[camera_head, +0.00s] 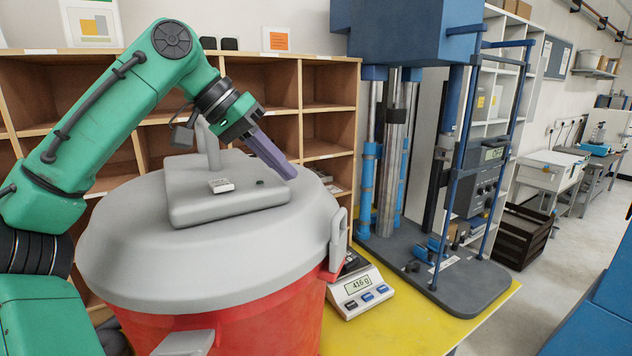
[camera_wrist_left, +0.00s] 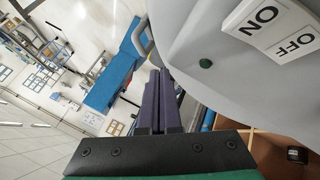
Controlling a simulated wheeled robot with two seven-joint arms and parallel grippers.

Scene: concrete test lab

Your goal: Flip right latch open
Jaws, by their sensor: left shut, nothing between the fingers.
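The right latch (camera_head: 338,240) is a grey loop standing upright at the right edge of the grey lid (camera_head: 120,230), above the red drum (camera_head: 270,320). What looks like the same latch shows at the lid's edge in the left wrist view (camera_wrist_left: 139,38). A second grey latch (camera_head: 185,343) is at the drum's front, cut off by the picture's edge. My left gripper (camera_head: 290,171) is shut and empty, with purple fingers angled down to the right above the lid. It is apart from the right latch, up and left of it. The left wrist view shows its fingers together (camera_wrist_left: 158,82). My right gripper is out of view.
The lid carries a raised block with an ON/OFF switch plate (camera_head: 221,186) and a green button (camera_head: 260,182). A scale (camera_head: 360,290) stands close right of the drum on the yellow table (camera_head: 400,335). A blue test machine (camera_head: 405,30) stands behind it, wooden shelves (camera_head: 329,90) at the back.

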